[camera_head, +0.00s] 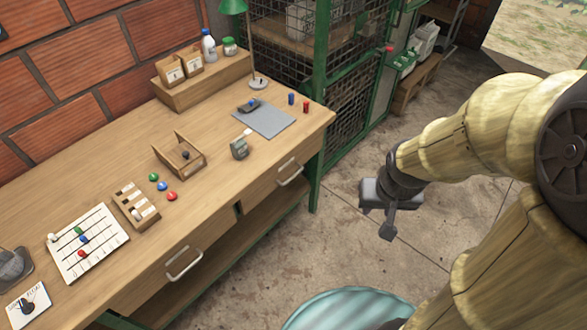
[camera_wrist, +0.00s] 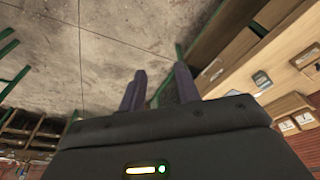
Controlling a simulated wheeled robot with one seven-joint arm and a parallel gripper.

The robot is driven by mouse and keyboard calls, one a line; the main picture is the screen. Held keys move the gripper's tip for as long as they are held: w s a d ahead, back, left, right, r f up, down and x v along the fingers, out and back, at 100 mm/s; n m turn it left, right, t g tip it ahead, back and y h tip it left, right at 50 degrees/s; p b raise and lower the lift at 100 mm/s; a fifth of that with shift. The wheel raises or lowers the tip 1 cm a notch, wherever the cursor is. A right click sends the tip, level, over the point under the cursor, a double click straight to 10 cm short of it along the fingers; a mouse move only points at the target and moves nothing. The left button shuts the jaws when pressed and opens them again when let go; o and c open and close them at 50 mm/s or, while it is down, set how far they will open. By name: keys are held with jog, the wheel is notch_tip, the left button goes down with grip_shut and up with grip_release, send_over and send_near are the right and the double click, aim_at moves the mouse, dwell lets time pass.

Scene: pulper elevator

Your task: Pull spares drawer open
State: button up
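The wooden workbench (camera_head: 110,215) has two drawers in its front. The right drawer (camera_head: 262,197) has a pale bar handle (camera_head: 290,176); the left drawer (camera_head: 160,285) has a similar handle (camera_head: 184,263). Both look shut. I cannot read a label telling which is the spares drawer. My gripper (camera_head: 386,228) hangs over the floor to the right of the bench, apart from both handles.
A green-framed mesh cage (camera_head: 345,100) stands beyond the bench's right end. A round glassy top (camera_head: 345,310) is at the bottom of the head view. The bench top holds a grey mat (camera_head: 268,122), a slider board (camera_head: 88,243) and a lamp (camera_head: 235,8).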

aim_at(293, 176)
dwell(0.3)
jog(key=w+a+f+n+t+h+b, duration=0.1)
jog(key=w+a+f+n+t+b, duration=0.3)
jog(key=w+f+b, duration=0.55)
jog(key=w+a+f+n+t+b, duration=0.2)
jog(key=w+a+f+t+b, duration=0.25)
jog(key=w+f, duration=1)
jog(key=s+a+f+n+t+y+b, duration=0.1)
jog(key=a+f+n+t+b, duration=0.3)
jog(key=f, duration=0.5)
jog(key=s+a+f+n+t+y+b, duration=0.2)
jog(key=a+f+n+t+b, duration=0.2)
jog(key=a+f+n+b, duration=0.2)
notch_tip(293, 176, down, 3)
jog(key=shift+s+a+r+n, duration=0.15)
jog(key=shift+s+n, duration=0.05)
jog(key=shift+n, duration=0.7)
jog(key=w, duration=0.5)
jog(key=w+a+r, duration=0.1)
jog(key=w, duration=0.5)
jog(key=w+a+r+b, duration=0.1)
jog(key=w, duration=0.5)
jog(key=shift+w+r, duration=0.1)
jog(key=shift+w, duration=0.05)
